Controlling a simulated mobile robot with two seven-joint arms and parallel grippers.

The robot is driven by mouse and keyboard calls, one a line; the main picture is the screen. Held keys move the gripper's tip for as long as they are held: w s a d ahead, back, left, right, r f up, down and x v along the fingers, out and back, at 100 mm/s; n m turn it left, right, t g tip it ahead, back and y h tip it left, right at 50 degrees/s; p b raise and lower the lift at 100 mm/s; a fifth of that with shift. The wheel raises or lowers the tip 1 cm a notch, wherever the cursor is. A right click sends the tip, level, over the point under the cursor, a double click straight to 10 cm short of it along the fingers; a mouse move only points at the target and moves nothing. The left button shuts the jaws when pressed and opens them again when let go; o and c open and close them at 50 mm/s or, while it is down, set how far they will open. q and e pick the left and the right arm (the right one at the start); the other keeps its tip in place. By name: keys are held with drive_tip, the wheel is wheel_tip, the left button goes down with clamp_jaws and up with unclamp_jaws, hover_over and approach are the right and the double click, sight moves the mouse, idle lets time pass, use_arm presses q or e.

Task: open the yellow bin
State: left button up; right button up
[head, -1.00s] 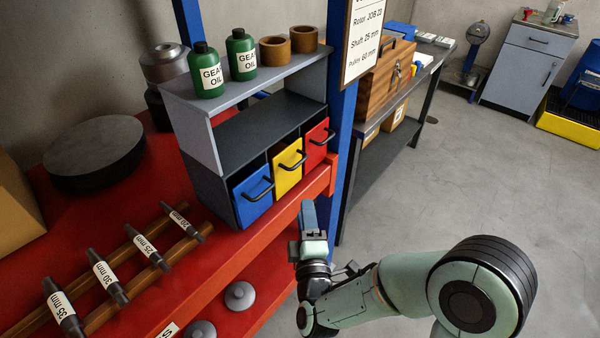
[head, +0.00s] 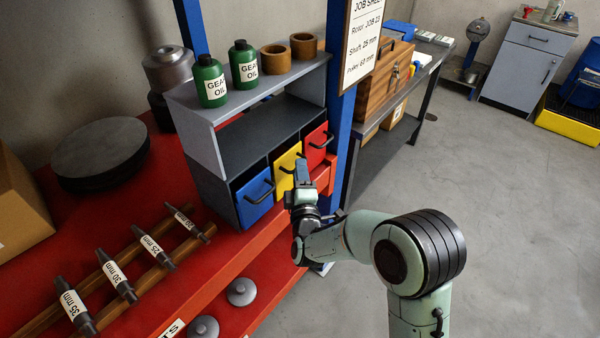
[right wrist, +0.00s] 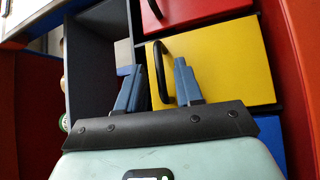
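The yellow bin (head: 284,172) sits in the middle of a dark three-bin rack, between a blue bin (head: 252,203) and a red bin (head: 317,141). Its front looks level with its neighbours, so it looks closed. My right gripper (head: 301,168) is in front of it and hides part of it. In the right wrist view the yellow front (right wrist: 225,65) is close, and its black handle (right wrist: 158,72) shows between the two spread blue fingers (right wrist: 158,66). I cannot tell whether a finger touches the handle. My left gripper is not in view.
Green oil bottles (head: 210,80) and brown rings (head: 274,59) stand on the grey shelf (head: 205,107) above. A blue post (head: 340,110) rises right of the rack. Labelled shafts (head: 150,246) lie on the red bench at left.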

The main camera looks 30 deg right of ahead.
clamp_jaws()
idle(1.4)
